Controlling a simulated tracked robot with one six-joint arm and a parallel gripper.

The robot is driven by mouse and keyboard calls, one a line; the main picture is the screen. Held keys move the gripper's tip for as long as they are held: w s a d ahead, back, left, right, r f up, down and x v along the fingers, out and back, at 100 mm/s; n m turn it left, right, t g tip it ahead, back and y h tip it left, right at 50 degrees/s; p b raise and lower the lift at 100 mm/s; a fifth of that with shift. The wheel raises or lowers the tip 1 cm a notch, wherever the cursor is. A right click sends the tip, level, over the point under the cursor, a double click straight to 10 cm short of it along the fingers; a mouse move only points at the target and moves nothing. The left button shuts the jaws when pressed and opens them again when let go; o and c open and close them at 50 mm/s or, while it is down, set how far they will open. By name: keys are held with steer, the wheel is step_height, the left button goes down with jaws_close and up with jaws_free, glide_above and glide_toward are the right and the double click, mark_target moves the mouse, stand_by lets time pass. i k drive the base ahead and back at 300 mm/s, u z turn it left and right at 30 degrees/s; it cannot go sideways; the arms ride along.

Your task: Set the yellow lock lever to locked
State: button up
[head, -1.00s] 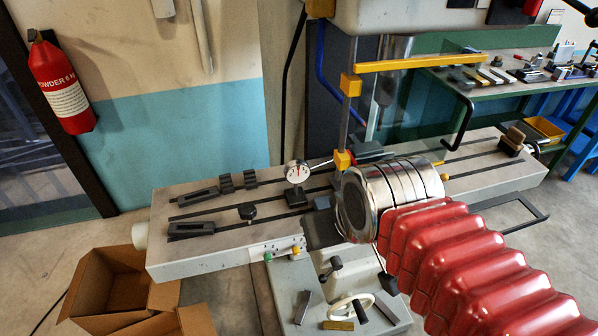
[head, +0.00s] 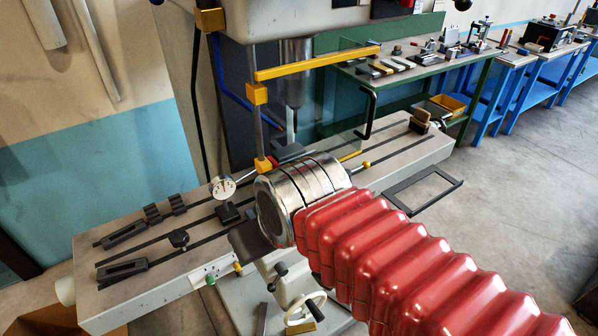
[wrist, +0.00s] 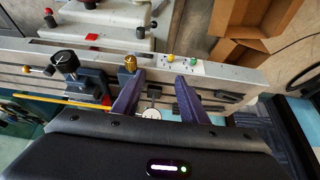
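A yellow ball-ended piece (head: 366,164) sticks out at the table's front edge, just right of my wrist in the head view. A yellow ball knob shows at the left in the wrist view (wrist: 50,70), and a brass-coloured knob (wrist: 130,63) stands by the left fingertip. I cannot tell for sure which of these is the lock lever, nor its setting. My gripper (wrist: 160,78) is open and empty, its two dark fingers apart over the front of the machine table. In the head view my own wrist and red arm cover hide the fingers.
The long grey machine table (head: 408,158) has slots and clamps. A dial gauge (head: 223,187) stands on it, left of my wrist. A yellow guard bar (head: 318,63) crosses above. A handwheel (head: 305,308) sits below. Open floor lies at the right.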

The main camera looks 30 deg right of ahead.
mark_target(365, 166)
steer(key=u, duration=0.1)
steer(key=k, duration=0.5)
steer(key=z, duration=1.3)
steer(key=i, duration=0.35)
steer(key=u, duration=0.2)
